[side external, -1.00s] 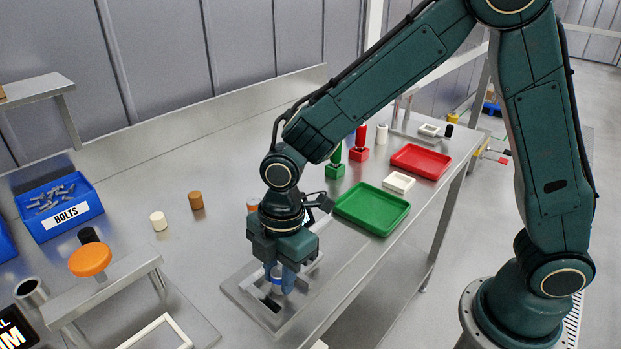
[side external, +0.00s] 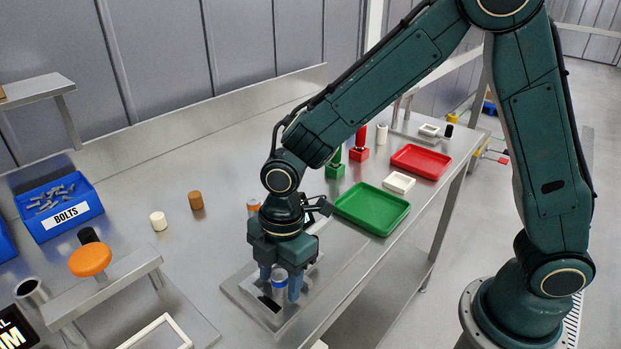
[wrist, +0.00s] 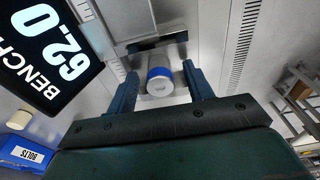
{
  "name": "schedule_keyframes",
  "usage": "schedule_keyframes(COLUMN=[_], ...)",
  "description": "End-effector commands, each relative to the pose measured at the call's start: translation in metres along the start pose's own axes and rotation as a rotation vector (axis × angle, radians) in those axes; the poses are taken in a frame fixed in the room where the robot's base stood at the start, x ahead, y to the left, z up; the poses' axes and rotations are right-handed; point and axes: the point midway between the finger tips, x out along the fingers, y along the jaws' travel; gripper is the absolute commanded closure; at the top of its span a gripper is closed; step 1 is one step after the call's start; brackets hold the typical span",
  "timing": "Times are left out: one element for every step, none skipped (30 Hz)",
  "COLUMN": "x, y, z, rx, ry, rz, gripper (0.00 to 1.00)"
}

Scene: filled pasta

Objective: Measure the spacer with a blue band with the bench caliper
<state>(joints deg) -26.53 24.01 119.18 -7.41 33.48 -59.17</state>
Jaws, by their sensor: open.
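The spacer with a blue band (side external: 279,283), a pale cylinder, stands at the bench caliper (side external: 240,287) near the table's front edge. In the wrist view the spacer (wrist: 160,80) shows its pale end and blue band, close to the caliper's metal jaw parts (wrist: 157,42). I cannot tell if both jaws touch it. My gripper (side external: 280,284) is open, with one finger on each side of the spacer. Gaps show between the fingers and the spacer in the wrist view (wrist: 161,88). The caliper's display (wrist: 55,50) reads 62.0.
White (side external: 158,221) and brown (side external: 196,200) cylinders stand left of my gripper. A blue bolts bin (side external: 92,210) and a raised stand (side external: 135,272) are further left.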

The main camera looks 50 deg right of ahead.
Motion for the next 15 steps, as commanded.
schedule_keyframes(x=[0.000, -0.001, -0.001, -0.002, -0.003, -0.005, -0.006, -0.008, -0.011, -0.014, -0.017, -0.021, -0.025, -0.029, -0.035], y=[0.000, 0.000, 0.000, 0.000, 0.000, 0.000, 0.000, 0.000, 0.001, 0.001, 0.001, 0.001, 0.001, 0.001, 0.001], z=[0.000, 0.000, 0.000, 0.000, 0.000, 0.000, 0.000, 0.000, 0.000, 0.000, 0.000, 0.000, 0.000, 0.000, 0.000], rx=[0.000, 0.000, 0.000, 0.000, 0.000, 0.000, 0.000, 0.000, 0.000, 0.000, 0.000, 0.000, 0.000, 0.000, 0.000], ry=[0.000, 0.000, 0.000, 0.000, 0.001, 0.001, 0.001, 0.001, 0.001, 0.001, 0.002, 0.001, 0.001, 0.002, 0.002], rz=[0.000, 0.000, 0.000, 0.001, 0.001, 0.001, 0.001, 0.001, 0.002, 0.003, 0.003, 0.002, 0.003, 0.004, 0.004], gripper=[0.48, 0.48, 0.48, 0.48, 0.48, 0.48, 0.48, 0.48, 0.48, 0.48, 0.48, 0.48, 0.48, 0.48, 0.48])
